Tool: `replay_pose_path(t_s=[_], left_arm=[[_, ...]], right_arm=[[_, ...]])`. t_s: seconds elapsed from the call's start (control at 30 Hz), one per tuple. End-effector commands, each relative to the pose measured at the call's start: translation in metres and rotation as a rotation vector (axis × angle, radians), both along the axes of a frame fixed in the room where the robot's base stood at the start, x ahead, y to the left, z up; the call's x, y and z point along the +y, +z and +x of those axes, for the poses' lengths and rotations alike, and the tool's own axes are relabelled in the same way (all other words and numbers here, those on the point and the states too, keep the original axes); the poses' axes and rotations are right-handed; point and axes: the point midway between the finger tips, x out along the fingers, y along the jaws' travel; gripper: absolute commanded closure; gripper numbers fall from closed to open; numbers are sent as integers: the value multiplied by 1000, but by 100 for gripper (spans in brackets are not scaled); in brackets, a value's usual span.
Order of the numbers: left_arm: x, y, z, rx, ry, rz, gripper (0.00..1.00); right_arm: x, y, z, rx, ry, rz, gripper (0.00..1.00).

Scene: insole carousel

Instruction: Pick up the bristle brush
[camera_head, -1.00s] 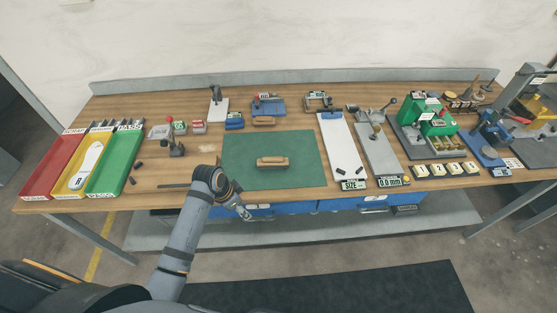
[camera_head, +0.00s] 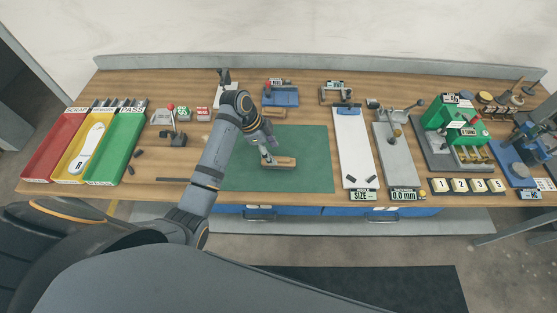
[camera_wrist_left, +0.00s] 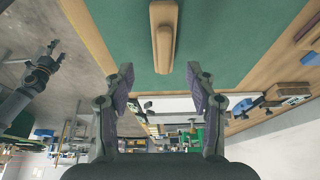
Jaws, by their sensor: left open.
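A wooden block with a raised grip, which I take for the bristle brush (camera_head: 284,162), lies on the green mat (camera_head: 310,145). No bristles show. In the left wrist view the brush (camera_wrist_left: 163,38) is upright in the picture, just beyond the fingertips and in line with the gap between them. My left gripper (camera_head: 266,153) is over the brush's left part in the head view. In the left wrist view the left gripper (camera_wrist_left: 160,76) is open and empty. My right gripper (camera_wrist_left: 50,48) shows small at the left of the wrist view; its jaw state is unclear.
Another wooden block (camera_head: 273,113) lies behind the mat beside a blue fixture (camera_head: 281,97). A white board (camera_head: 352,145) stands right of the mat. Red, yellow and green trays (camera_head: 122,150) are at the left. A dark rod lies left of the mat.

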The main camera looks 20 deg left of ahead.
Motion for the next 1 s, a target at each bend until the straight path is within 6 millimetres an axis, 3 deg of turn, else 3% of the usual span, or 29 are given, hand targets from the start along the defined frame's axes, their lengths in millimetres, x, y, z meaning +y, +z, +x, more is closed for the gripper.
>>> replay_pose_path(t_s=[0.17, 0.3, 0.43, 0.6, 0.83, 1.0], left_arm=[[-6, -13, 1, 0, 0, 1, 43], [-7, -18, 2, 1, 2, 0, 43], [-12, -38, 2, 5, 2, 0, 43], [-19, -61, 5, 0, 2, 2, 43], [-20, -64, 6, -2, 2, 3, 43], [-19, -64, 6, -2, 2, 3, 65]], right_arm=[[0, 3, -1, 1, 0, 0, 29], [1, 10, 22, -35, 1, 2, 29], [4, 24, 35, -55, 1, 6, 29], [7, 25, 26, -42, -1, 9, 29], [7, 23, 12, -20, -2, 9, 29], [6, 23, 13, -22, -1, 7, 29]])
